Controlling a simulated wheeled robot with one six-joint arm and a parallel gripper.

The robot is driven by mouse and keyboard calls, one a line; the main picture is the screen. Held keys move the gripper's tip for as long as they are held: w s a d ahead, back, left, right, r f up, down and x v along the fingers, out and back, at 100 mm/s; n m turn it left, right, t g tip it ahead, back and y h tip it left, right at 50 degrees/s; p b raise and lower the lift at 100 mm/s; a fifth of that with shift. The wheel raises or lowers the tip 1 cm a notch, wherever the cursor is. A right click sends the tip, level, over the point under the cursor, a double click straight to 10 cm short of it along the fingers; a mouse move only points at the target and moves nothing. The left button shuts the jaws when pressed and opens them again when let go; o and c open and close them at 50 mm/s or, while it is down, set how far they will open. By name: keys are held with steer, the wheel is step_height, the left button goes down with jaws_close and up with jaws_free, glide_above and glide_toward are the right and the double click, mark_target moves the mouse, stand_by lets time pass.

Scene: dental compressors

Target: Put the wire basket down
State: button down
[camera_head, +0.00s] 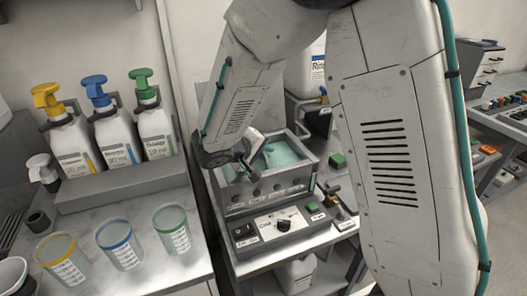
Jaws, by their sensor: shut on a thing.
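My gripper (246,160) is at the left side of an open grey tank (268,190) filled with teal liquid (282,153). It is low, at about the height of the tank's rim, and tilted. It is shut on what I take to be the wire basket. The basket's wires cannot be made out; my wrist and the tank wall hide most of that spot. I cannot tell whether the basket touches the liquid or the tank floor.
Left counter: pump bottles (114,130) in a grey rack and several colour-rimmed cups (121,245). The tank's control panel (283,223) faces front. My arm covers the centre right.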

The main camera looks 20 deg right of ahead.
steer(key=shift+f, duration=0.45)
steer(key=c, duration=1.5)
jaws_free()
